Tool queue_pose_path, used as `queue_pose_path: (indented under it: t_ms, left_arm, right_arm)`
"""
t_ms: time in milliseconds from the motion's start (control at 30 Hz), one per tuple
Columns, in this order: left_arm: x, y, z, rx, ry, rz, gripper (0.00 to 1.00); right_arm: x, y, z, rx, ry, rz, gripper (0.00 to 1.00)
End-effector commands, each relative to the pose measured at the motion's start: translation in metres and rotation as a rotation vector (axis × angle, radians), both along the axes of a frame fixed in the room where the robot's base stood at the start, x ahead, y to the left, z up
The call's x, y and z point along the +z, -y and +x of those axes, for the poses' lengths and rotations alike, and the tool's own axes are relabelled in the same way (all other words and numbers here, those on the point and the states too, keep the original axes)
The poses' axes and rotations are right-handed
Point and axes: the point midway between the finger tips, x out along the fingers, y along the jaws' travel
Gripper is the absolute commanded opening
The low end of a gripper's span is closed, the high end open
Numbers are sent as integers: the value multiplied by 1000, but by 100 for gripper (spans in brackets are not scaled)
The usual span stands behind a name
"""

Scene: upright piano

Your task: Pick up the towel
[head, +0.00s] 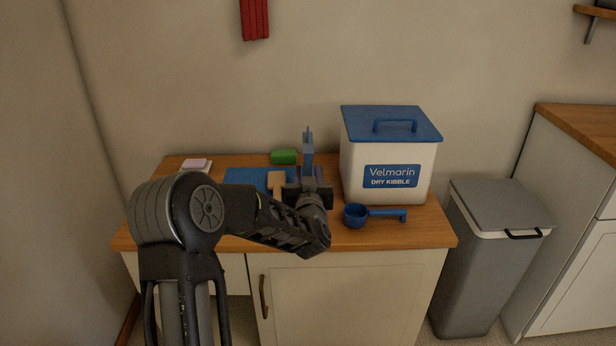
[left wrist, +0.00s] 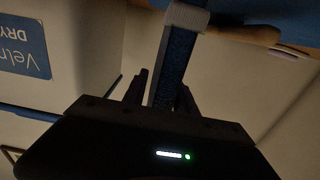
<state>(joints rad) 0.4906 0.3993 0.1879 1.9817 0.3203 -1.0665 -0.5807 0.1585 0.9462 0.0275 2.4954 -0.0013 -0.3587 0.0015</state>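A red ribbed cloth (head: 254,20) hangs on the wall at the top and is cut off by the frame. A flat blue cloth or mat (head: 246,176) lies on the counter; I cannot tell which of these is the towel. My left gripper (head: 308,170) is above the counter, right of the blue mat. A narrow upright blue piece (head: 308,143) rises at its fingers. In the left wrist view a blue textured strip (left wrist: 177,65) with a pale grey block across it runs between or past the dark fingers. Their grip on it is unclear. My right gripper is out of view.
A white Velmarin kibble bin (head: 358,170) with a blue lid stands right of the gripper. A blue scoop (head: 375,215) lies before it. A green sponge (head: 284,157), a pink-topped block (head: 196,165) and a wooden-looking piece (head: 277,181) are on the counter. A grey trash bin (head: 485,260) stands at right.

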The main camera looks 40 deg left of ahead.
Motion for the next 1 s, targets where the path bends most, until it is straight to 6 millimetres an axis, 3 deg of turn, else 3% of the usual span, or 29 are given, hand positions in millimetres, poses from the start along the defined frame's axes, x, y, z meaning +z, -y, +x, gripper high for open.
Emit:
queue_pose_path:
  t_ms: [400, 833, 1000]
  left_arm:
    - [0, 0, 0, 0, 0, 0, 0]
    - [1, 0, 0, 0, 1, 1, 0]
    - [11, 0, 0, 0, 2, 0, 0]
  right_arm:
    - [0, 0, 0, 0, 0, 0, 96]
    - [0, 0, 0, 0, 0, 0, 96]
    - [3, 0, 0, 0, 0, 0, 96]
